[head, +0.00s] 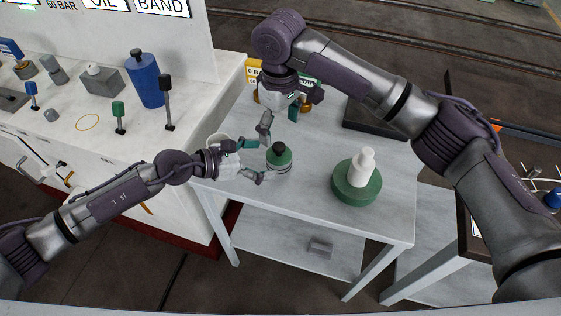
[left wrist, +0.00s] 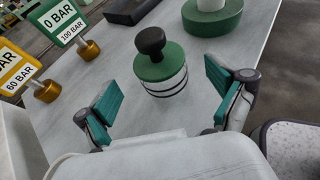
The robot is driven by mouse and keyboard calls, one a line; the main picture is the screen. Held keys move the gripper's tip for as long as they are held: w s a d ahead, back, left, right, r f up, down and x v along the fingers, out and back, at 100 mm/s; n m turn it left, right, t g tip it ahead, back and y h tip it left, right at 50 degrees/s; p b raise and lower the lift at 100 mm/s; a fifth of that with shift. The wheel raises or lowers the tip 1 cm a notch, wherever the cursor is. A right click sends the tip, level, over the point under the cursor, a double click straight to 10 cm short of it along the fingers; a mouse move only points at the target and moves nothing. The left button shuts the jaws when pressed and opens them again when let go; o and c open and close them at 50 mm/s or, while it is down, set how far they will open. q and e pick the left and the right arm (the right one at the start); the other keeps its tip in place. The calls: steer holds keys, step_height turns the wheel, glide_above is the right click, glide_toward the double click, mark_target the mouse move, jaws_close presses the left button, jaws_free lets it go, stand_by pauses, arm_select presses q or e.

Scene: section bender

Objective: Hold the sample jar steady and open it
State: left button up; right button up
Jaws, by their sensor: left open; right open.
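The sample jar (head: 284,168) stands upright on the small grey table (head: 310,215). It has a pale body with dark bands, a green lid (head: 278,155) and a black knob. The jar also shows in the left wrist view (left wrist: 168,84), ahead of and between the open fingers. My left gripper (head: 258,156) is open at the jar's left side; its teal pads (left wrist: 162,97) appear apart from the jar. My right gripper (head: 290,104) is open and empty above and behind the jar, pointing down. Its fingers are partly hidden by its own hand.
A green round base with a white bottle-like piece (head: 362,167) stands right of the jar. A dark tray (head: 375,120) lies at the table's back. Signs on brass bases (left wrist: 88,50) stand at the back left. A white bench (head: 75,135) with a blue cylinder (head: 144,80) adjoins left.

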mark_target(274, 157)
arm_select(q)
steer(key=x, duration=0.3)
steer(key=shift+w+d+f, duration=0.1)
steer(key=shift+w+d, duration=0.05)
steer(key=shift+d, duration=0.1)
arm_select(e)
steer(key=shift+s+a, duration=0.1)
steer(key=shift+a, duration=0.1)
arm_select(q)
steer(key=shift+w+d+f, duration=0.2)
steer(key=shift+d+f, duration=0.05)
steer(key=shift+d, duration=0.2)
arm_select(e)
steer(key=shift+d, duration=0.1)
